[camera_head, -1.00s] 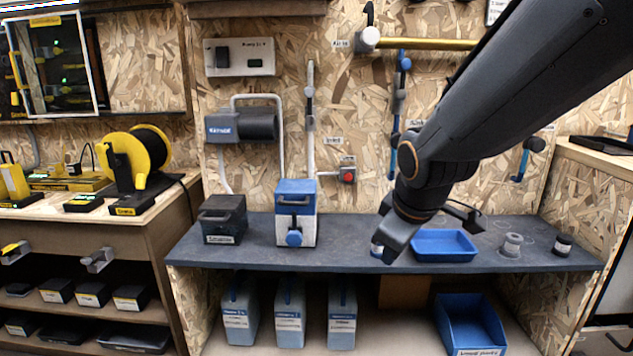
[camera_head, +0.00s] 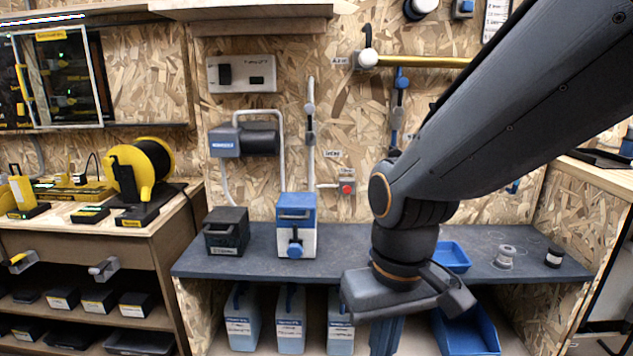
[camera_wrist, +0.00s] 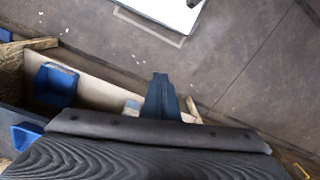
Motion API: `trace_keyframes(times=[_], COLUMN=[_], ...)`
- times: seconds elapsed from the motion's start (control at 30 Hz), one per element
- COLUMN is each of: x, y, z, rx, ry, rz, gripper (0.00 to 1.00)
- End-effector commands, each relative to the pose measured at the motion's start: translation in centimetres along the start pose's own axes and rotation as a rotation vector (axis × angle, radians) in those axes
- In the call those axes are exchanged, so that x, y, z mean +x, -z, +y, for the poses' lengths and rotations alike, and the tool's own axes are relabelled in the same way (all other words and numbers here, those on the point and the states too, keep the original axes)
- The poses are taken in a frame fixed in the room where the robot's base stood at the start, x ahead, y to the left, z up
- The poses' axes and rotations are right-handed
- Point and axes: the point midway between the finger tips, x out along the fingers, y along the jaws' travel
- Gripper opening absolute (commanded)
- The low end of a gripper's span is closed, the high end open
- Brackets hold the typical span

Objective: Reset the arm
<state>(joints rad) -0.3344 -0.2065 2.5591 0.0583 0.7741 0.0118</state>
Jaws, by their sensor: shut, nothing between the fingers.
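My gripper (camera_head: 386,338) hangs at the end of my arm in front of the dark bench, with its fingers pointing down. In the wrist view my gripper (camera_wrist: 161,80) is shut, its fingers together and nothing between them. Below it in that view are the floor and the front of the bench. My arm comes in from the upper right of the head view and hides part of the bench and the wall.
The dark bench (camera_head: 350,265) holds a black box (camera_head: 226,232), a blue and white container (camera_head: 296,228), a blue tray (camera_head: 452,256) and small cylinders (camera_head: 504,258). A blue bin (camera_head: 470,332) and several jugs stand below.

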Motion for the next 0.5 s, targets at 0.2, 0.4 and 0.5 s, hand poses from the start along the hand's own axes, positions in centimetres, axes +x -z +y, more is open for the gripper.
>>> trace_keyframes(times=[0.2,0.4,0.5], x=[-3.6,-6.9,-8.4], y=[-0.6,-1.4,-1.9], z=[1.9,4.2,5.4], rx=[0.071,0.146,0.184], ry=[-0.01,-0.022,-0.026], rz=[-0.004,-0.004,-0.005], gripper=[0.0,0.0,0.0])
